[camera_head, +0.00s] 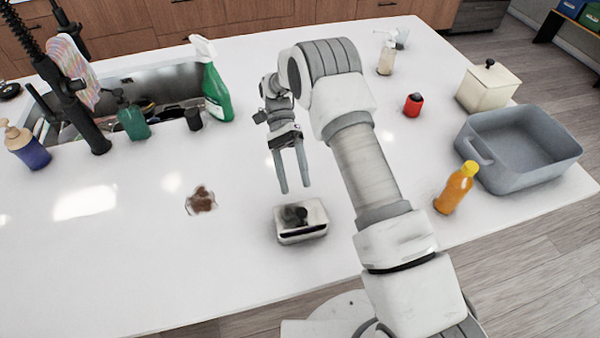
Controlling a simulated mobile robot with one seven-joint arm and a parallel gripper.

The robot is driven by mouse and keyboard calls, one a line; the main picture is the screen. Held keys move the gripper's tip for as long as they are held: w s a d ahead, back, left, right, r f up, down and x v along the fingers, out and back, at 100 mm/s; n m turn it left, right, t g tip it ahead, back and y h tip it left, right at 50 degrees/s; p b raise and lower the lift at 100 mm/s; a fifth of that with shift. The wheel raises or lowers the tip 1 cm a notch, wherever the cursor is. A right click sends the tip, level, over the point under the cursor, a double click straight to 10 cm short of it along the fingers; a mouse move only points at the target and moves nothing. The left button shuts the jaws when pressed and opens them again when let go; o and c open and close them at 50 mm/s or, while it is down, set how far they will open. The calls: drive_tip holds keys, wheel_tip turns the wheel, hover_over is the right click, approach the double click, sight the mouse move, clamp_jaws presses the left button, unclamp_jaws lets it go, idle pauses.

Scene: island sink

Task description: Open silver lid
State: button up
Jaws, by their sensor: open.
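A small silver box-like container (314,231) stands on the white counter near its front edge. Its top carries a dark patch or shape (294,215); I cannot tell whether this is a handle, a reflection or an opening, so the lid's state is unclear. My gripper (295,188) is open and empty. Its two fingers point down, apart from each other, and appear in the picture just above and behind the container. They do not visibly touch it.
A brown crumpled item (201,199) lies left of the container. An orange bottle (455,191), grey bin (530,148), cream lidded box (488,88) and red can (413,105) stand right. A green spray bottle (217,92) stands by the sink. The left front counter is clear.

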drive_tip(key=s+d+r+b, duration=0.2)
drive_tip(key=d+r, duration=0.9)
drive_tip(key=shift+d, duration=0.3)
